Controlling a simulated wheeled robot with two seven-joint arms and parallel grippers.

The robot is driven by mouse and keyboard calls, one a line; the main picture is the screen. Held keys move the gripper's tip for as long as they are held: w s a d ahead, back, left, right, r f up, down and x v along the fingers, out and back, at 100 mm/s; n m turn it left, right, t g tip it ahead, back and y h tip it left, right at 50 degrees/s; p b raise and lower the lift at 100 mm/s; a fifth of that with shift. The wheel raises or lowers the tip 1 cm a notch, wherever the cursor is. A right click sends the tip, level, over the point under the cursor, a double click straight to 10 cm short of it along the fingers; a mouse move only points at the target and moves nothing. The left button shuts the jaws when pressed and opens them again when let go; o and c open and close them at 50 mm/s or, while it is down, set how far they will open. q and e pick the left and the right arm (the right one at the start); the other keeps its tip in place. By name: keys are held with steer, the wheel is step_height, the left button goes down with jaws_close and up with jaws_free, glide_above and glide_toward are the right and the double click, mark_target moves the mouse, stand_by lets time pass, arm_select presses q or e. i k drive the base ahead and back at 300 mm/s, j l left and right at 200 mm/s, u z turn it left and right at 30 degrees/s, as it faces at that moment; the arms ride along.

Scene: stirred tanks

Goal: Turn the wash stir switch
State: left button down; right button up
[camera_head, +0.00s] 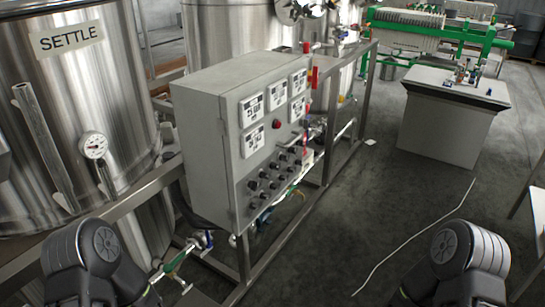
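A grey control box (213,150) stands in the middle of the view, mounted on a metal frame. Its right-hand face carries several black rotary knobs (265,175) in rows on the lower part. Several white display units (253,138) and a red button (276,124) sit above them. The knob labels are too small to read, so I cannot tell which one is the wash stir switch. Dark links of my two arms show at the bottom left and bottom right. Neither gripper is in view.
A steel tank (115,70) marked SETTLE stands at the left, with a round gauge (94,146). A grey cabinet (445,125) and a green-framed press (430,35) stand at the back right. A white cable (420,240) lies on the otherwise clear floor.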

mark_target(253, 185)
steer(key=i+l+u, duration=0.15)
steer(key=l, duration=0.45)
steer(key=i+l+u, duration=0.1)
steer(key=l, duration=0.5)
steer(key=i+l+u, duration=0.15)
steer(key=l, duration=0.45)
steer(key=i+l+u, duration=0.15)
steer(key=l, duration=0.5)
steer(key=i+l+u, duration=0.15)
steer(key=l, duration=0.5)
